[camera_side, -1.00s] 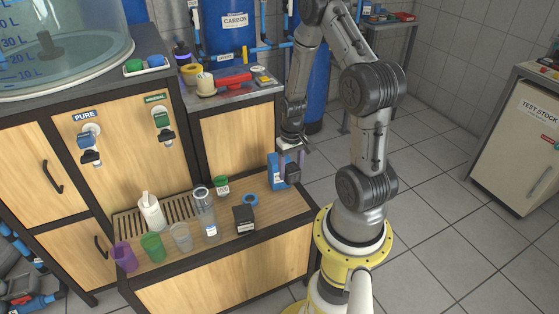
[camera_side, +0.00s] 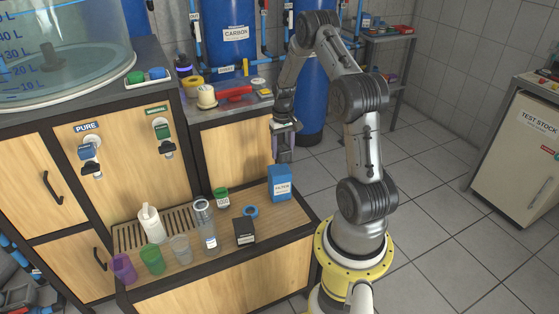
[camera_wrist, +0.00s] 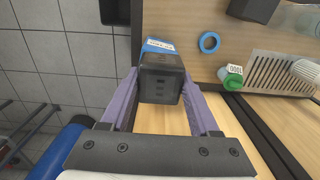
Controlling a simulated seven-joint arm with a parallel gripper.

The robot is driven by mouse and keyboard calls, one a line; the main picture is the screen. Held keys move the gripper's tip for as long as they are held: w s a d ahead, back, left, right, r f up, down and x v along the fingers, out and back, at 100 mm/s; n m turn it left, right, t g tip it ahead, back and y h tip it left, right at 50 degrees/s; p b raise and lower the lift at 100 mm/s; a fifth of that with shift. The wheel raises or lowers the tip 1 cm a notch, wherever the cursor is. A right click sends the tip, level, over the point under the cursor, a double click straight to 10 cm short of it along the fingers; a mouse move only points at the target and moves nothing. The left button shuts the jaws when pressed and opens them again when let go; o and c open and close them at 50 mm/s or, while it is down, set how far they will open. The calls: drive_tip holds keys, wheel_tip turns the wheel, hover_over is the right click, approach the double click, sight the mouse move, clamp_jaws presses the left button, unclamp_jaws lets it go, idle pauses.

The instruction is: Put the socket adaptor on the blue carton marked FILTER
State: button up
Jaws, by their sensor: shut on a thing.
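My gripper (camera_side: 285,150) is shut on the black socket adaptor, which sits between its purple fingers in the wrist view (camera_wrist: 161,80). In the side view the adaptor (camera_side: 284,154) is raised and appears above the blue carton marked FILTER (camera_side: 280,184), with a gap between them. The carton stands upright on the wooden counter near its right end. In the wrist view the adaptor hides much of the carton (camera_wrist: 159,44); only part of its blue and white label side shows.
On the counter (camera_side: 262,221) are a blue ring (camera_side: 250,211), a dark box (camera_side: 244,231), a green-capped jar (camera_side: 221,196), a clear cylinder (camera_side: 205,225), a white bottle (camera_side: 152,224) and coloured cups (camera_side: 151,260). A blue tank (camera_side: 313,105) stands behind my gripper.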

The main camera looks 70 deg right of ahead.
drive_tip(key=f, duration=0.1)
drive_tip(key=w+d+f, duration=0.2)
drive_tip(key=shift+d+f, duration=0.15)
drive_tip(key=shift+f, duration=0.1)
drive_tip(key=shift+d+f, duration=0.1)
drive_tip(key=shift+f, duration=1.55)
drive_tip(key=shift+f, duration=0.1)
drive_tip(key=o, duration=1.4)
